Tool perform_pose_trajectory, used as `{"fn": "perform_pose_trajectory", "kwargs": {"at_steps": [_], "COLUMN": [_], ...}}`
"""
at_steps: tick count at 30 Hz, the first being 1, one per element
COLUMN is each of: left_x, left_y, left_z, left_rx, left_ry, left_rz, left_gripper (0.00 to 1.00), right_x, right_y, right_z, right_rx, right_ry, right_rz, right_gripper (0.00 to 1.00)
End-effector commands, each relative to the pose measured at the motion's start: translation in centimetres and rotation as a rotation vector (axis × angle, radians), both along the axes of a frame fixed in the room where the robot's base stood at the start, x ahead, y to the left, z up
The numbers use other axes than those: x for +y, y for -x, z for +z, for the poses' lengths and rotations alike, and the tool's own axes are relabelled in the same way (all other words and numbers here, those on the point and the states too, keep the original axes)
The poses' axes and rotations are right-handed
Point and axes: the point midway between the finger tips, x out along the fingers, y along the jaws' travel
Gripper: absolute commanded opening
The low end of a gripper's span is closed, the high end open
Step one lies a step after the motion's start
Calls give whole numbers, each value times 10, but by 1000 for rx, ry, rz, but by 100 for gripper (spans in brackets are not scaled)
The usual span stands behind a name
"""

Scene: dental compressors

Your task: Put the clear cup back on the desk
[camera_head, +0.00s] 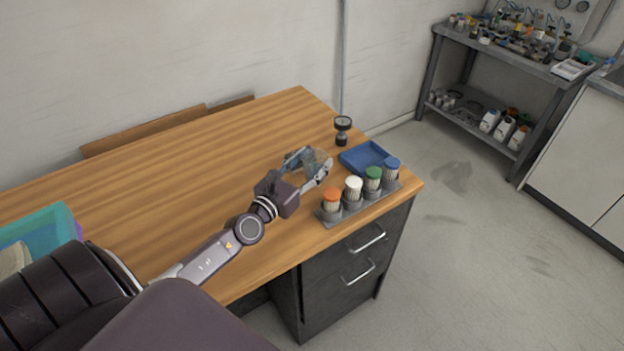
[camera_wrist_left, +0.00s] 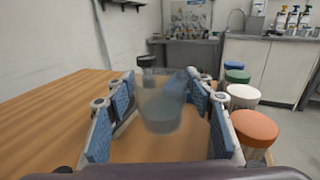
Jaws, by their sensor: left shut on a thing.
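The clear cup (camera_wrist_left: 162,105) shows in the left wrist view between the two blue-padded fingers of my left gripper (camera_wrist_left: 160,110). It looks upright. In the head view my left gripper (camera_head: 308,168) is over the right part of the wooden desk (camera_head: 170,185), shut on the cup (camera_head: 318,158), which is partly hidden by the fingers. I cannot tell whether the cup's base touches the desk. My right gripper does not show in either view.
A grey rack (camera_head: 372,203) with orange, white, green and blue capped jars stands at the desk's right edge. A blue tray (camera_head: 358,160) and a dark gauge-like item (camera_head: 342,128) stand behind. A teal box (camera_head: 50,228) is at the left. The desk's middle is clear.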

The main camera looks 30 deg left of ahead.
Motion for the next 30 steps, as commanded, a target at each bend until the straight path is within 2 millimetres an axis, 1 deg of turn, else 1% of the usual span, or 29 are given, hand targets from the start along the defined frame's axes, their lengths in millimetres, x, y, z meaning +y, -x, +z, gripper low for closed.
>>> {"fn": "perform_pose_trajectory", "kwargs": {"at_steps": [1, 3, 7, 9, 16, 21, 22, 24, 30], "left_x": [0, 0, 0, 0, 0, 0, 0, 0, 0], "left_y": [0, 0, 0, 0, 0, 0, 0, 0, 0], "left_z": [-11, -23, -38, -41, -40, -45, -45, -44, -44], "left_rx": [2, 3, 1, 1, 0, 0, 0, 1, 1], "left_ry": [-4, -5, -4, -3, -1, -1, -1, -1, -1], "left_rz": [-3, -3, -1, -2, -1, -1, -1, -1, -1], "left_gripper": [21, 21, 21, 21, 21, 21, 50, 56, 56], "right_x": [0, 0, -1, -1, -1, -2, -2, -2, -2], "right_y": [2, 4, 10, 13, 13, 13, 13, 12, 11], "right_z": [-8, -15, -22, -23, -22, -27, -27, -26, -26], "right_rx": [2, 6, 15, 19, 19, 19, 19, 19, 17], "right_ry": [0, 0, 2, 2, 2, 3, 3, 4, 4], "right_rz": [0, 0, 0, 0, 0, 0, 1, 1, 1], "right_gripper": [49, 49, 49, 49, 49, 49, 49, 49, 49]}}
